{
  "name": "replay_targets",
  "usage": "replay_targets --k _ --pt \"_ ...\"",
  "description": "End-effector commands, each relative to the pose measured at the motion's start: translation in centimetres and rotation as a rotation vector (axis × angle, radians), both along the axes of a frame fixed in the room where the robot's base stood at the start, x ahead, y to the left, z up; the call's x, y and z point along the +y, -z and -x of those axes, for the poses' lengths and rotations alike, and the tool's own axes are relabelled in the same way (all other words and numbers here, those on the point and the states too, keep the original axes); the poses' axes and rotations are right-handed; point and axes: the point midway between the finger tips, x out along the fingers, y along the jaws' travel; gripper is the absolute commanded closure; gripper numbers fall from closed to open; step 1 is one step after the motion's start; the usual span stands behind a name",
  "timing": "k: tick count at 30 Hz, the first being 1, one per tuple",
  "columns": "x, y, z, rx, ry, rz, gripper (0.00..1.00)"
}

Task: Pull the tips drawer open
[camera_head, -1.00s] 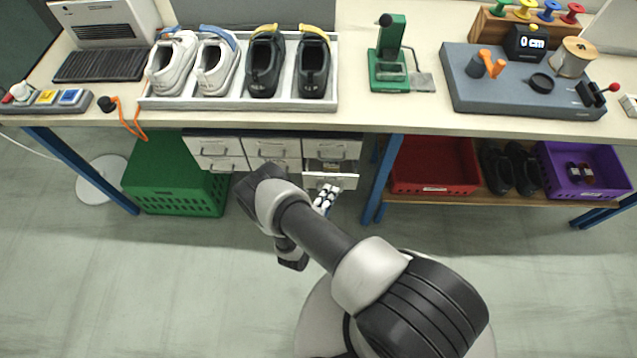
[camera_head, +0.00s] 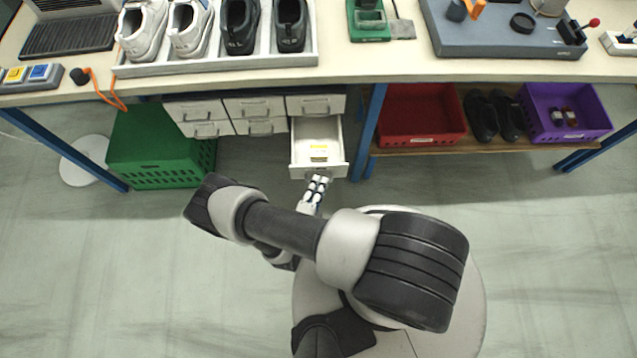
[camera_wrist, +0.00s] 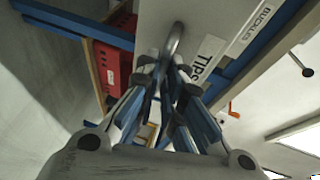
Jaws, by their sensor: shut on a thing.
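The tips drawer (camera_head: 317,147) is the lower right drawer of the white drawer block under the bench. My gripper (camera_head: 318,183) is at the drawer's front, in the head view partly hidden by my arm. In the wrist view my gripper (camera_wrist: 168,75) has its fingers closed around the handle.
The other white drawers (camera_head: 227,116) are shut. A green crate (camera_head: 160,150) stands on the floor to the left. A blue bench leg (camera_head: 368,130) is close to the right of the drawer. A red bin (camera_head: 420,115) and purple bin (camera_head: 567,112) sit on the low shelf.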

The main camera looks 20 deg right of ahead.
Motion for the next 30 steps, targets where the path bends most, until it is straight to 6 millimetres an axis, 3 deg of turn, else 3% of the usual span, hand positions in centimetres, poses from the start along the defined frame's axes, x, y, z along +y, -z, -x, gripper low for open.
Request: replay_targets --k 4,5,14,24,30 --pt "0.0 -0.1 -0.1 -0.001 0.0 0.0 1.0" --pt "0.0 -0.1 -0.1 -0.001 0.0 0.0 0.92" --pt "0.0 0.0 0.0 -0.001 0.0 -0.001 0.72" --pt "0.1 0.0 0.0 0.0 0.0 0.0 0.72" --pt "1.3 -0.4 1.2 0.001 -0.006 0.0 0.72"
